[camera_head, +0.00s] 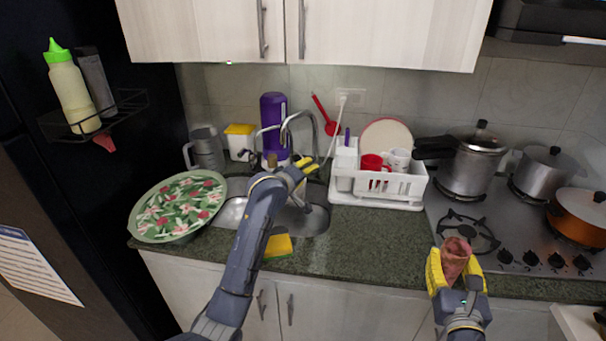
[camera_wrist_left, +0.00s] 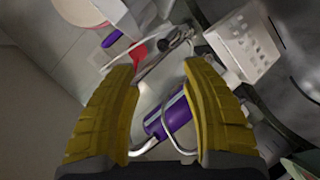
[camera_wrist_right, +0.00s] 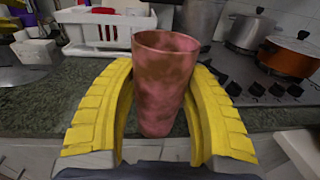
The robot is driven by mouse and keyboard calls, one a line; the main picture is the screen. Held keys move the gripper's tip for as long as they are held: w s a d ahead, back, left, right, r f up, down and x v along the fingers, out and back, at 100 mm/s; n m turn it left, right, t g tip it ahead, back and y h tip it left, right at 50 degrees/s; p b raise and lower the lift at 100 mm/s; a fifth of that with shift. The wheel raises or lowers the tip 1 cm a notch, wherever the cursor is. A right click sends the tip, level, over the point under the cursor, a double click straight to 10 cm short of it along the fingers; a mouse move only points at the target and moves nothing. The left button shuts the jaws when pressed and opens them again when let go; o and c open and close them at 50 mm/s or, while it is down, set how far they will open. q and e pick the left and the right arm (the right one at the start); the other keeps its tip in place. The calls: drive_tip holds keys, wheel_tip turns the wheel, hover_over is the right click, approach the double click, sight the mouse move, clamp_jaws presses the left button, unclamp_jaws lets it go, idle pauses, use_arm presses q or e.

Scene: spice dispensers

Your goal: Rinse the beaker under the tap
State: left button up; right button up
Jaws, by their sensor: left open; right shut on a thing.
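The beaker (camera_head: 455,258) is a mottled reddish-pink cup. My right gripper (camera_head: 456,262) is shut around it and holds it upright in front of the stove. The right wrist view shows the beaker (camera_wrist_right: 165,85) between the yellow fingers, its inside mostly hidden. The chrome tap (camera_head: 287,127) arches over the metal sink (camera_head: 316,220) in the counter. My left gripper (camera_head: 306,166) is open and empty beside the tap, and its arm crosses in front of the sink. In the left wrist view, curved chrome tubing (camera_wrist_left: 178,146) shows between the open fingers. I cannot tell whether water runs.
A white dish rack (camera_head: 400,188) with cups stands right of the sink. A floral tray (camera_head: 178,205) lies left of it. A yellow sponge (camera_head: 279,245) is at the counter's front. Pots (camera_head: 478,163) stand on the stove.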

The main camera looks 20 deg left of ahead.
use_arm(q)
drive_tip(key=shift+s, duration=0.35)
